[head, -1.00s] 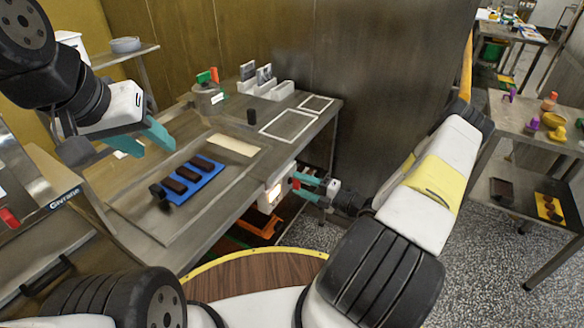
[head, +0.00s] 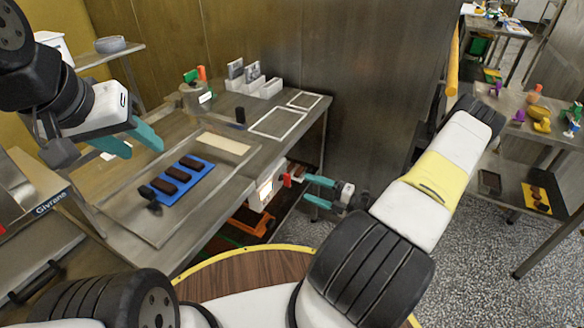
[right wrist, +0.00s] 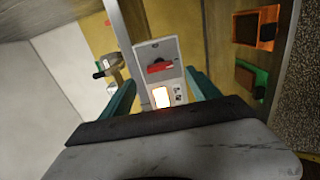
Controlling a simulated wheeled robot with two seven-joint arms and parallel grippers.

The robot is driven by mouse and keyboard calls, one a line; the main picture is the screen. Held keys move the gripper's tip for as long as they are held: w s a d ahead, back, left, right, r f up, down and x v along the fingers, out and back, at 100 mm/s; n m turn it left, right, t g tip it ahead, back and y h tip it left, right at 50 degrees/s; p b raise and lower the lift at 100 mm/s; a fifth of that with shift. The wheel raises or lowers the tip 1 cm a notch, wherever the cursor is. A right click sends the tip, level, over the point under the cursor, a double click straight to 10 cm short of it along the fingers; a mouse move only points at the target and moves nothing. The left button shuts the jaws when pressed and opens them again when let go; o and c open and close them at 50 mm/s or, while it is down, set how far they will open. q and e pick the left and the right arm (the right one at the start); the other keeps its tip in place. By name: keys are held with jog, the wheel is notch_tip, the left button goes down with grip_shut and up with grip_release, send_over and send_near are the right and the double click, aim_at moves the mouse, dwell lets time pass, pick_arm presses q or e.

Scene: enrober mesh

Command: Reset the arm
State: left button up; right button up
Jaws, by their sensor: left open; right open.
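My right gripper (head: 306,188) is open and empty, its teal fingers pointing left at a pale control box (head: 265,189) under the table edge. A gap separates its fingertips from the box. In the right wrist view the box (right wrist: 157,75) shows between the open fingers (right wrist: 165,85), with a red switch handle (right wrist: 160,67) lying about crosswise and a lit panel (right wrist: 161,97) below it. The red handle (head: 288,180) also shows in the head view. My left gripper (head: 147,152) is open and empty, above the left part of the steel table.
The steel table (head: 120,205) bears a blue tray (head: 198,182) with dark bars, a cream strip (head: 223,143), white outlined frames and white holders (head: 270,88). An orange bin (head: 250,220) sits below. A side table (head: 545,135) with colourful items stands right. Floor between is clear.

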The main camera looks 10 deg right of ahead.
jog(key=shift+s+d, duration=0.1)
jog(key=shift+d, duration=0.05)
dwell(0.3)
jog(key=s+a+r+n+g+h, duration=0.1)
jog(key=s+a+r+n+g, duration=0.2)
jog(key=r+n, duration=0.45)
jog(key=s+a+r+n+g+h, duration=0.1)
jog(key=s+a+r+n+g, duration=0.1)
jog(key=a+r+n+g, duration=0.45)
jog(key=s+r+n+g+h, duration=0.1)
jog(key=s+r+n+g, duration=0.15)
jog(key=r+n, duration=0.65)
jog(key=s+r+n+t+h, duration=0.3)
jog(key=r+n, duration=0.4)
jog(key=n, duration=0.4)
jog(key=s+r+n+t+h, duration=0.3)
jog(key=s+r+n+h, duration=0.2)
jog(key=n, duration=0.6)
jog(key=s+r, duration=0.2)
jog(key=s, duration=0.1)
jog(key=shift+d+r, duration=0.2)
